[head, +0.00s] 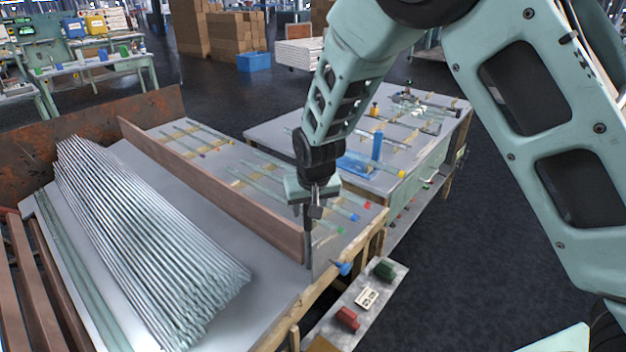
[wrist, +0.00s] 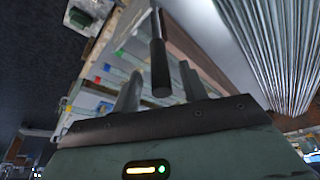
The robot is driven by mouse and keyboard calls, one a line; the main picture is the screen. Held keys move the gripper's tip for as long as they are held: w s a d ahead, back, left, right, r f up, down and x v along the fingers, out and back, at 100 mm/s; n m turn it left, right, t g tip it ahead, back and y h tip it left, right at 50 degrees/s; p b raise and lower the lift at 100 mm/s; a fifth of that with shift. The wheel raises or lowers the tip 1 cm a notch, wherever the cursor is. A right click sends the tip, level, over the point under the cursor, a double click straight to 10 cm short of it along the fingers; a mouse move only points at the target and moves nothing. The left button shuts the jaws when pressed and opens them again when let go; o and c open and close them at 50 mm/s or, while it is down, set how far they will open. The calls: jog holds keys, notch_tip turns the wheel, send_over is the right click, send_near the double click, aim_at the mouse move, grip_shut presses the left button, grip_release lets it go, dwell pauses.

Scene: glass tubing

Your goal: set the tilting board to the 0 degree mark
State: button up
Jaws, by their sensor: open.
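The tilting board looks to be the long brown plank (head: 215,190) standing steeply along the flat grey table; the wrist view shows it as a brown strip (wrist: 190,45). At its near end a dark upright rod (head: 308,240), apparently its lever, rises beside a small grey plate (head: 325,250). No degree marks can be read. My gripper (head: 307,213) is open above the near end, pointing down. In the wrist view its two grey fingers stand on either side of the dark rod (wrist: 159,65), between which my gripper (wrist: 160,85) shows a gap. Contact cannot be told.
A stack of glass tubes (head: 145,240) lies left of the board. Several tubes with coloured ends lie to its right. A blue handle (head: 343,268) sits by the plate. A low shelf (head: 385,292) carries a green box (head: 385,270) and a red box (head: 347,318).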

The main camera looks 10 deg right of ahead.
jog(key=b+v, duration=0.1)
jog(key=v, duration=1.3)
jog(key=s+f+n+g, duration=0.1)
jog(key=s+n+g, duration=0.1)
jog(key=s, duration=1.2)
jog(key=s+f+n+g, duration=0.1)
jog(key=s+n, duration=0.4)
jog(key=s, duration=1)
jog(key=shift+f+g, duration=0.3)
jog(key=shift+g, duration=0.1)
jog(key=shift+d, duration=0.1)
